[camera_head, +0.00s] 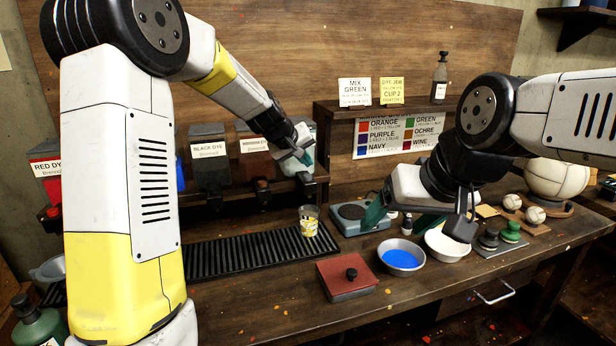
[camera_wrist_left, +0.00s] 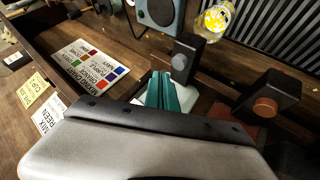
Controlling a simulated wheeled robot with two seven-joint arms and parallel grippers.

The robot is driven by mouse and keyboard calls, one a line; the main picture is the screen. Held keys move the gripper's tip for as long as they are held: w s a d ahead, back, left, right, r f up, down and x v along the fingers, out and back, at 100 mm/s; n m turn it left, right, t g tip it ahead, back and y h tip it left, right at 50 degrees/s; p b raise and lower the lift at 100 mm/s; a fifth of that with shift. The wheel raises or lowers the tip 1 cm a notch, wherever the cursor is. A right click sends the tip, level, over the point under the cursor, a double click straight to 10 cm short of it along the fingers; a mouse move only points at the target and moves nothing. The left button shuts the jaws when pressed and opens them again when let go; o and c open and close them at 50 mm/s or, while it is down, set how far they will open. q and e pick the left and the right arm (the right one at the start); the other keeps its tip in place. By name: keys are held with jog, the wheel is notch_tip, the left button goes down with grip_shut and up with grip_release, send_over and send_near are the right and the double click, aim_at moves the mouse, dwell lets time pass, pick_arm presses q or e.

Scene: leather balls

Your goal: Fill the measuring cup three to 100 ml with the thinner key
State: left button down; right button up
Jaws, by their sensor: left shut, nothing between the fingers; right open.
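A clear measuring cup with yellow markings (camera_head: 308,220) stands upright at the right end of the black slatted rack; it also shows in the left wrist view (camera_wrist_left: 214,20). Its number and liquid level are too small to read. My left gripper (camera_head: 305,158) is shut and empty, in front of the rightmost dispenser, whose label it hides. In the left wrist view its teal fingertips (camera_wrist_left: 168,78) are beside a dark dispenser key (camera_wrist_left: 184,58); contact cannot be told. A brown-knobbed key (camera_wrist_left: 265,107) is further right. My right gripper (camera_head: 404,216) is open above the bench.
The black dispenser (camera_head: 209,165) stands behind the slatted rack (camera_head: 235,256). A scale (camera_head: 350,215), blue dye bowl (camera_head: 402,259), white bowl (camera_head: 447,246) and red-lidded box (camera_head: 346,276) crowd the bench. A shelf with cards (camera_head: 355,91) rises behind.

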aim_at(306, 177)
pick_arm(q)
jog(key=shift+r, duration=2)
jog(key=shift+s, duration=0.1)
dwell(0.4)
